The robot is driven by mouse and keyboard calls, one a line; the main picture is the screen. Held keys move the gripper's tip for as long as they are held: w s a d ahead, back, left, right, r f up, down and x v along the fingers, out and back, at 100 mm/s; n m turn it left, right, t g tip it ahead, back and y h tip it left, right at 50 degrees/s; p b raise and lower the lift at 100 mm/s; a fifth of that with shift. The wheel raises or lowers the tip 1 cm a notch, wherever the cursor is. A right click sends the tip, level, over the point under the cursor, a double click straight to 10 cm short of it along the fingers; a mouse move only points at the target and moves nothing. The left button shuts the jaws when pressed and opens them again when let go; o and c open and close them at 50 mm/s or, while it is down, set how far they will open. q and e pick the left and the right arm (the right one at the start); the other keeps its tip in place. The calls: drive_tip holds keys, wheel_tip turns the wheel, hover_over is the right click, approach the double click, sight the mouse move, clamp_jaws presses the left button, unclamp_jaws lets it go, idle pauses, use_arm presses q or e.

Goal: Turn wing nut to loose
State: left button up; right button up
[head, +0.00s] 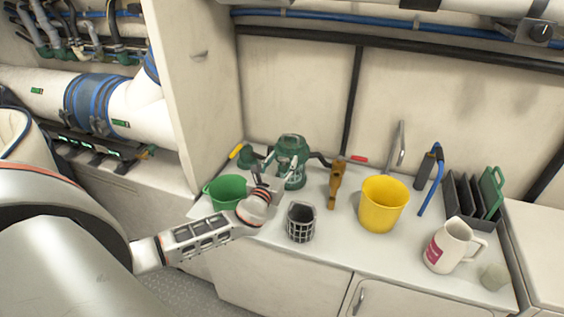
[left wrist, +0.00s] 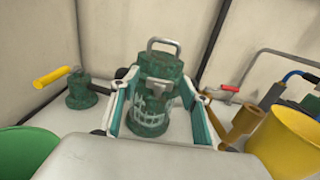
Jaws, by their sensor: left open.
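A green strainer (head: 292,146) stands at the back of the white counter. In the left wrist view the strainer (left wrist: 156,75) is upright, with a slotted lower body and a grey metal loop (left wrist: 163,44) on top. I cannot make out a separate wing nut; the loop is the only top fitting I see. My left gripper (head: 276,172) is in front of the strainer, open and empty. In the left wrist view its fingers (left wrist: 158,112) appear on either side of the strainer's lower body; contact cannot be told. My right gripper is not in view.
A green bucket (head: 226,190) and a yellow-handled valve (head: 246,156) are left. A black basket (head: 300,222) stands in front. A brown fitting (head: 336,184), yellow bucket (head: 382,205), white jug (head: 448,246) and dark rack (head: 470,197) are right.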

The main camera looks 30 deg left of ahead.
use_arm(q)
drive_tip(key=shift+c, duration=0.4)
drive_tip(key=c, duration=1)
drive_tip(key=shift+w+d+r+n+y+p, duration=0.1)
drive_tip(key=shift+n+y+p, duration=0.4)
drive_tip(key=shift+y, duration=0.1)
drive_tip(key=shift+c, duration=0.2)
drive_tip(key=shift+n+g+y, duration=0.3)
drive_tip(key=shift+y, duration=0.1)
drive_tip(key=o, duration=1.1)
